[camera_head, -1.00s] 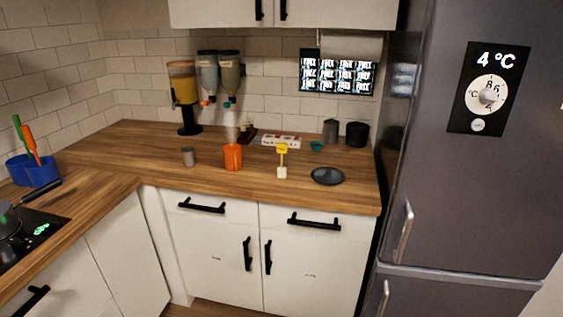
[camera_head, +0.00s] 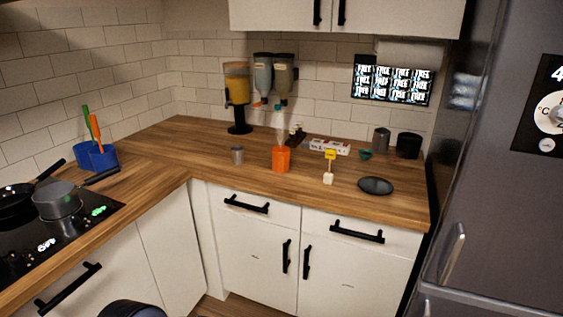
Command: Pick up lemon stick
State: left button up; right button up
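What looks like the lemon stick (camera_head: 330,155) is a small yellow block on a thin pale stick. It stands upright over a small white base (camera_head: 327,179) on the wooden counter (camera_head: 215,158), between an orange cup (camera_head: 281,159) and a dark plate (camera_head: 375,186). It is too small to tell how stick and base join. Neither of my grippers is in view.
A small grey cup (camera_head: 237,155) stands left of the orange cup. Dispensers (camera_head: 237,95) stand behind. A stove (camera_head: 60,225) with pans is at left. The fridge (camera_head: 500,180) bounds the counter at right. A dark rounded object (camera_head: 132,309) shows at the bottom edge.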

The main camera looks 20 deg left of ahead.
aim_at(330, 152)
jog(key=i+j+z, duration=0.25)
jog(key=i+j, duration=0.15)
jog(key=i+j+z, duration=0.3)
jog(key=j, duration=0.2)
jog(key=i+l, duration=0.05)
